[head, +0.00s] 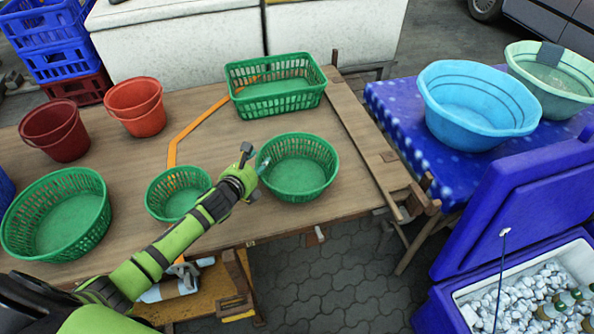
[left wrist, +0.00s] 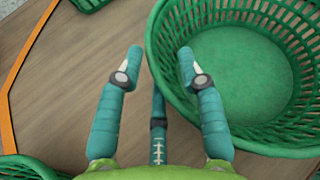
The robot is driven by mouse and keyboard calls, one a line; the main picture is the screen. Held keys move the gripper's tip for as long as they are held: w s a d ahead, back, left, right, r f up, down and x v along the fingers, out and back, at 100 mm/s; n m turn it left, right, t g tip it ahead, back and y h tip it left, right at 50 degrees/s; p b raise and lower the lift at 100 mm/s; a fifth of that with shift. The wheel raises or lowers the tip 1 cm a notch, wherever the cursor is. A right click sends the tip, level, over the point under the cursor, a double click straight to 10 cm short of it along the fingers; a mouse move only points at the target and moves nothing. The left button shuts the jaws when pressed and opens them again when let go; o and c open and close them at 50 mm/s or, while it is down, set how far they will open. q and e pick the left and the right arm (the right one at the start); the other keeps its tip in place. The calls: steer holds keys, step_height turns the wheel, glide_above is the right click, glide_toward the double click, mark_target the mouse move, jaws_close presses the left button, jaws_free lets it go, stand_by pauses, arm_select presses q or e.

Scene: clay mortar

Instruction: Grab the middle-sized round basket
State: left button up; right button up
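Three round green baskets stand on the wooden table. The middle-sized one (head: 301,190) is right of the table's middle, the largest (head: 95,235) is at the left end, and the smallest (head: 163,207) is between them, partly behind my left arm. My left gripper (head: 254,158) is at the left rim of the middle-sized basket. In the left wrist view that basket (left wrist: 240,75) fills the right side. My left gripper (left wrist: 160,62) is open there, one finger over the basket's inside and the other outside its rim. Contact cannot be told. My right gripper is not in view.
A rectangular green basket (head: 277,103) stands behind. Red (head: 60,140) and orange (head: 138,115) buckets are at the back left. A blue-covered table with a blue basin (head: 470,120) is at right, above an open blue cooler (head: 445,310).

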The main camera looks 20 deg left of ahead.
arm_select(q)
steer(key=shift+x, duration=1.15)
steer(key=shift+w+d+f, duration=0.1)
steer(key=shift+w+f, duration=0.05)
steer(key=shift+w, duration=0.1)
jaws_close()
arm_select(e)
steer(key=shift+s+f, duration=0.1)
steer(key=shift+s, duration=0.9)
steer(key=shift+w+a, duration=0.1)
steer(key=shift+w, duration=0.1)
